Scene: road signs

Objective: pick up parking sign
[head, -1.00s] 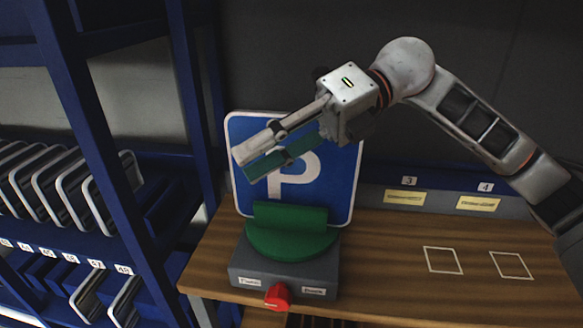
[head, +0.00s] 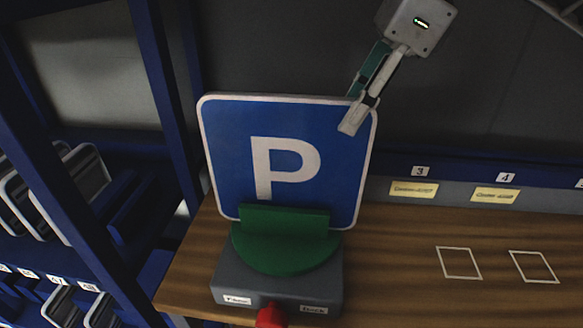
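The parking sign (head: 235,165) is a blue square panel with a white P and a pale border. It stands upright, its lower edge behind the green clamp (head: 285,240) of a grey stand (head: 275,284). My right gripper (head: 356,107) is at the sign's upper right corner, reaching down from above. One pale finger lies across the sign's front; the other, teal-sided, goes down at the top edge, its tip hidden behind the panel. Whether the fingers press on the sign cannot be told. My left gripper is not in view.
A red knob (head: 270,316) is on the stand's front. The wooden table (head: 400,270) is clear to the right, with white outlined squares. A blue rack (head: 90,165) with several panels stands at the left. A labelled ledge (head: 450,190) runs along the back.

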